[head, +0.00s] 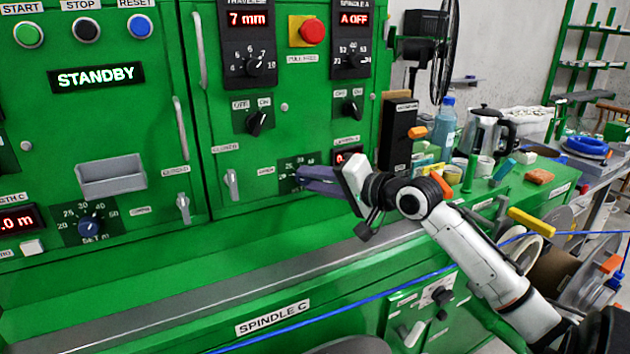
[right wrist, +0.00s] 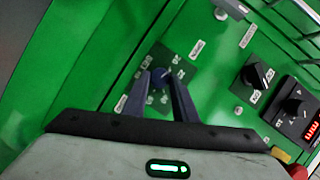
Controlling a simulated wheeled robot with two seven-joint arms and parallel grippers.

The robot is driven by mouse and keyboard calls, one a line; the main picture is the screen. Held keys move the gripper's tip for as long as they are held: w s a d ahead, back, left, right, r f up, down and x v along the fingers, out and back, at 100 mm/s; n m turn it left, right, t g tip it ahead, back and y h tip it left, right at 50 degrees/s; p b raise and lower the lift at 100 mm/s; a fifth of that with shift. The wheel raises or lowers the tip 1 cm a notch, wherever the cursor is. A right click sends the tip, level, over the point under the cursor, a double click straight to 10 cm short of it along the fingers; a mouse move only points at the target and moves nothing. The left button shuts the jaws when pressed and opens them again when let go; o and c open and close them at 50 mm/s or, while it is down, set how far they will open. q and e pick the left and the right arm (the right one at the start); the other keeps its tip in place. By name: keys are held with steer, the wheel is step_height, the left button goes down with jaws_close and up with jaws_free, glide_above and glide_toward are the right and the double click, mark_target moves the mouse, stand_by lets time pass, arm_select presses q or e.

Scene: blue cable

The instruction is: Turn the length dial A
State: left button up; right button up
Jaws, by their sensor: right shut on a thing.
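The length dial A is a small knob on a dark plate (head: 287,186) with a number scale, low on the green panel. My right gripper (head: 304,176) reaches it from the right, and its purple-blue fingers hide most of the knob in the head view. In the right wrist view the fingertips (right wrist: 160,84) sit on either side of the blue knob (right wrist: 161,76), shut on it. The red display (head: 346,156) beside the dial is partly hidden by my gripper. My left gripper is not in view.
A similar dial C (head: 91,226) is at the left, under a STANDBY display (head: 95,77). A switch (head: 258,120) and a latch handle (head: 231,184) are near my gripper. A blue cable (head: 345,298) runs across below. A bottle (head: 446,125) and kettle (head: 487,130) crowd the right-hand bench.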

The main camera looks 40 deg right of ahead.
steer(key=shift+a+n+h, duration=0.1)
steer(key=shift+n+h, duration=0.2)
steer(key=shift+n, duration=0.4)
steer(key=shift+g, duration=0.3)
steer(key=o, duration=1)
steer(key=shift+o, duration=0.2)
steer(key=b+v, duration=0.1)
steer(key=v, duration=0.9)
steer(key=shift+s, duration=0.15)
